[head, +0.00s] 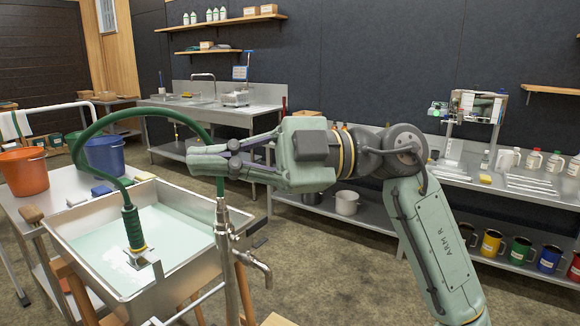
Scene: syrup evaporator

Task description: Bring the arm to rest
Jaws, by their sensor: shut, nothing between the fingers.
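My gripper (199,160) is at the end of my raised arm, pointing left in the head view. Its fingers are shut with nothing between them. The fingertips are in the air above the right side of the metal pan (180,282), close to the green hose (103,122) in the picture. I cannot tell whether they touch the hose. My arm (432,235) bends at the elbow and reaches left from the lower right.
The pan holds pale liquid, with a green-handled fitting (133,228) in it. A metal tap (250,262) stands below my gripper. An orange bucket (24,172) and a blue bucket (104,155) are at left. A steel bench (500,180) with bottles is at right. Open floor lies between.

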